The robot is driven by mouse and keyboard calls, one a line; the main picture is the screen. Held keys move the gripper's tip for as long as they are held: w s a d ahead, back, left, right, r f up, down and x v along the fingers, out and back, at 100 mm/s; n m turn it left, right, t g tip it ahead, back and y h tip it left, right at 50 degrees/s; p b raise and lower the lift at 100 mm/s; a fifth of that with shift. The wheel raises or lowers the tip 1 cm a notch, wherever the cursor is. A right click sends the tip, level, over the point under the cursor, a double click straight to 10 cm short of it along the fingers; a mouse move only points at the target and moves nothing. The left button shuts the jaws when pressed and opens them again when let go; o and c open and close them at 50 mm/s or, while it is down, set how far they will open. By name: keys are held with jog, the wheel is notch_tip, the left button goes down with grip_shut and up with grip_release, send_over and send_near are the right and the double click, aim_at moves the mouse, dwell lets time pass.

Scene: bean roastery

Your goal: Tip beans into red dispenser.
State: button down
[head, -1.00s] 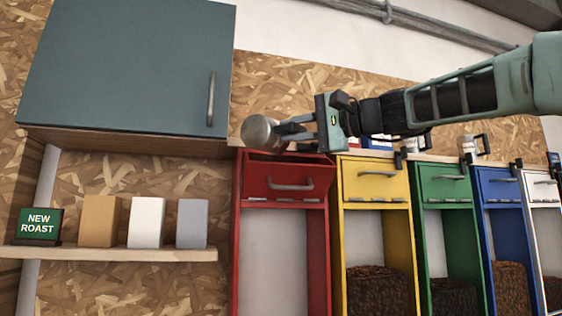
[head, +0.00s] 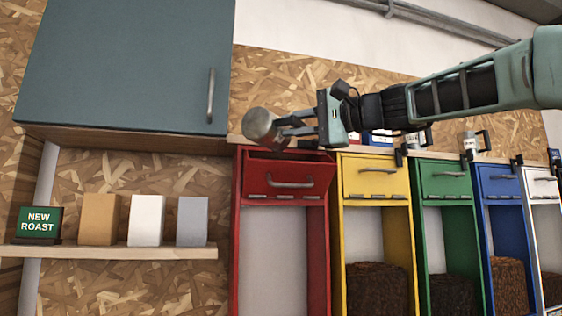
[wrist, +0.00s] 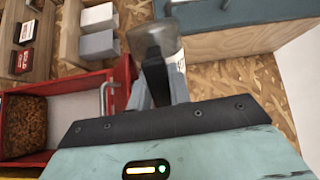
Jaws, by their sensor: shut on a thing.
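My gripper (head: 296,131) is shut on a metal cup (head: 262,128) and holds it tilted above the red dispenser (head: 237,230), a little left of its middle. In the wrist view the cup (wrist: 148,42) is partly hidden behind a finger, with a bit of pale label at its right. The red dispenser's top flap (head: 285,176) with its metal handle is tilted outward, leaving a dark opening at the top. The wrist view shows brown beans (wrist: 25,125) low in the red dispenser. I cannot see inside the cup, and no falling beans show.
Yellow (head: 375,178), green (head: 445,182) and blue (head: 497,188) dispensers stand to the right, with cups (head: 470,143) on top. A closed teal cabinet (head: 125,65) hangs close at left, above a shelf (head: 110,252) with boxes and a sign.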

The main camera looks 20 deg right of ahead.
jog(key=shift+w+d+r+m+p, duration=0.2)
jog(key=shift+r+m+p, duration=0.2)
jog(key=shift+m+p, duration=0.3)
jog(key=shift+w+d+r+m+p, duration=0.2)
jog(key=shift+r+m+p, duration=0.25)
jog(key=shift+m, duration=0.45)
dwell(1.4)
jog(key=shift+w+d+r+m+p, duration=0.15)
jog(key=shift+w+d+m+p, duration=0.1)
jog(key=shift+m+p, duration=0.4)
jog(key=shift+w+d+r+m+p, duration=0.15)
jog(key=shift+w+m+p, duration=0.2)
jog(key=shift+m, duration=0.4)
dwell(2.7)
